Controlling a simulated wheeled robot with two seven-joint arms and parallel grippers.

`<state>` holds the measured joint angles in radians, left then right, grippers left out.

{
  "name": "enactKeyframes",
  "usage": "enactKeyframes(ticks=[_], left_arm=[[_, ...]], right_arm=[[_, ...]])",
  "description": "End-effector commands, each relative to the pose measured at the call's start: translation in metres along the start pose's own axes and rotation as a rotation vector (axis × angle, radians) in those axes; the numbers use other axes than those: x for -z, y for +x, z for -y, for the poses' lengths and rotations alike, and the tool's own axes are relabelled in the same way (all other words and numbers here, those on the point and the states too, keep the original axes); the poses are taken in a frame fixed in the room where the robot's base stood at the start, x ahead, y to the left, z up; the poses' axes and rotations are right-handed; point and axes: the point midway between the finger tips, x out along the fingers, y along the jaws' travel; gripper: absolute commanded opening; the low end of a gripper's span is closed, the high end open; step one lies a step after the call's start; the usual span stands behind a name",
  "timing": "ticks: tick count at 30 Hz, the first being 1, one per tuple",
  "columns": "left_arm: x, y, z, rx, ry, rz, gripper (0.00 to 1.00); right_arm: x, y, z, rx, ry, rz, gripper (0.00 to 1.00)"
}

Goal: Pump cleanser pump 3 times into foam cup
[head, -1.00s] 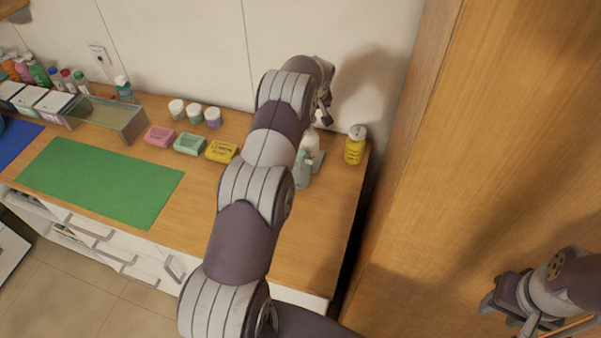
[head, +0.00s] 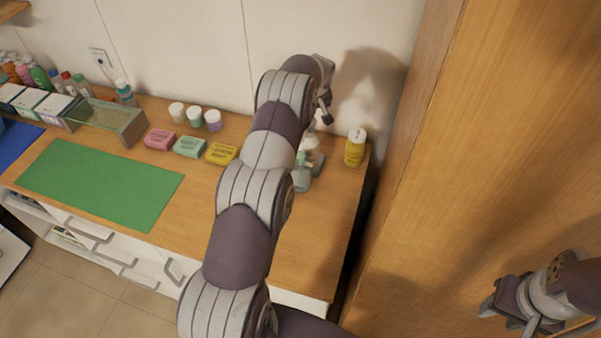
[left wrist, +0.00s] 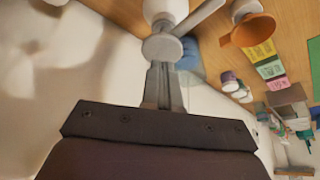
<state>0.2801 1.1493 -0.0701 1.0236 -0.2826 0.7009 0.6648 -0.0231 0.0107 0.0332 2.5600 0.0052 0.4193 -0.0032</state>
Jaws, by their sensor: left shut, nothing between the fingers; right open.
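The cleanser pump's round white head (left wrist: 162,47) is just beyond my left fingertips in the left wrist view, with its pale nozzle pointing to the upper right. My left gripper (left wrist: 162,68) is shut and empty, touching or very close to the head; I cannot tell which. In the head view the pump bottle (head: 301,179) is bluish and mostly hidden behind my left arm. My right gripper (head: 508,313) is open and empty at the lower right, away from the cart.
A yellow bottle (head: 355,148) is at the counter's right end. Pink, green and yellow soap boxes (head: 190,147), small jars (head: 195,116) and a glass-sided tray (head: 110,122) are at the left. A green mat (head: 98,185) lies bare. A wooden panel (head: 480,150) borders the right.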

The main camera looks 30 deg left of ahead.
Motion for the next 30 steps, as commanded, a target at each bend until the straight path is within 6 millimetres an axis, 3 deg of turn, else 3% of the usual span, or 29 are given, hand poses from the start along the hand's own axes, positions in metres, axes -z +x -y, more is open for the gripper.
enactKeyframes(ticks=[17,30], left_arm=[[0.0,0.002,0.0,-0.001,0.0,-0.001,0.0],[-0.006,0.016,0.0,-0.001,0.0,-0.001,0.0]], right_arm=[[0.0,0.002,0.0,0.0,0.0,0.0,0.43],[-0.002,0.016,0.0,0.0,0.0,0.0,0.43]])
